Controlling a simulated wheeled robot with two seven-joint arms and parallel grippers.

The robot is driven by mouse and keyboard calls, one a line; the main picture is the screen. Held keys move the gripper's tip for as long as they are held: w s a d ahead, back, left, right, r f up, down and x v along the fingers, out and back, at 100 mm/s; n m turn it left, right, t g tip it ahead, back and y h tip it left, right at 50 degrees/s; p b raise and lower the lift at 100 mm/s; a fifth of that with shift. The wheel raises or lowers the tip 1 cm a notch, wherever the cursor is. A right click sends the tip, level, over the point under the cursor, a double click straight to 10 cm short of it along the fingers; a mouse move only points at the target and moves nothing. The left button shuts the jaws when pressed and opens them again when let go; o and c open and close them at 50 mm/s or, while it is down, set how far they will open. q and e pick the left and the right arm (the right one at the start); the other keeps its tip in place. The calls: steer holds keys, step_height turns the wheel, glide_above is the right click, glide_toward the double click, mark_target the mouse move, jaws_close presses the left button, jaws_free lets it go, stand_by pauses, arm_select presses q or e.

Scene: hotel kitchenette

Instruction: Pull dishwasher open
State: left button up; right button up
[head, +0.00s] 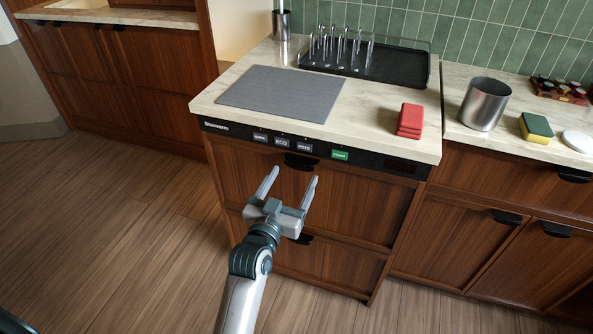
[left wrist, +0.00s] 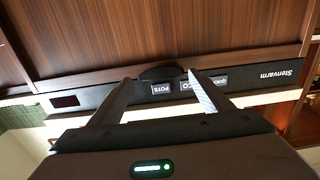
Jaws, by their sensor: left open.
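The dishwasher (head: 350,196) has a dark wood front, closed, under a black control strip (head: 222,130) with several labelled buttons. A black cup-shaped handle (head: 299,162) sits at the top middle of its front. My left gripper (head: 293,176) is open and empty in front of this handle, its fingers pointing at the front. In the left wrist view, which is upside down, the handle (left wrist: 160,73) lies between the two fingertips (left wrist: 160,80). I cannot tell whether the fingers touch it. My right gripper is not in view.
A second black handle (head: 304,239) is lower on the front, partly behind my gripper. On the counter are a grey mat (head: 282,93), red sponges (head: 410,120), a black rack tray (head: 400,65) and a metal pot (head: 485,103). The wooden floor (head: 120,230) to the left is clear.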

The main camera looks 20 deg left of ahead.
mark_target(299, 167)
arm_select(q)
steer(key=shift+w, duration=1.8)
